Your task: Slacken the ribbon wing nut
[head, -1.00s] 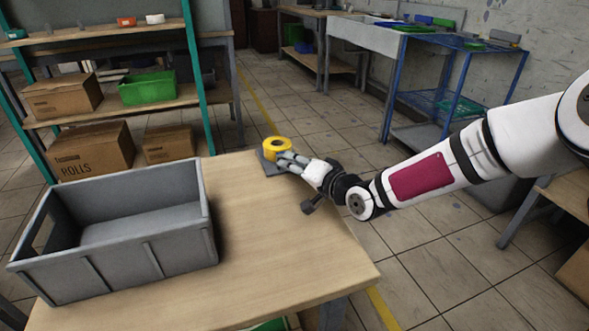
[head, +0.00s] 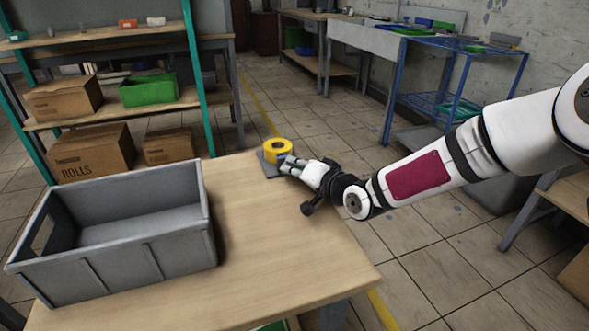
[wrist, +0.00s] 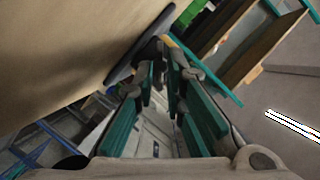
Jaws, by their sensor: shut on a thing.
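A yellow ribbon roll (head: 278,149) sits on a dark grey base plate (head: 267,166) at the far corner of the wooden table. My gripper (head: 286,164) reaches in from the right, its fingertips right beside the roll's near side. In the wrist view my gripper (wrist: 161,68) has its two teal-padded fingers brought together at the tips around a small dark part (wrist: 150,47), which looks like the ribbon wing nut. The fingers hide most of it, so its shape and angle cannot be told.
A large empty grey bin (head: 120,248) stands on the left of the table (head: 270,240); the tabletop between it and my arm is clear. A shelf with boxes and a green bin (head: 148,90) stands behind. A blue rack (head: 455,90) is at the back right.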

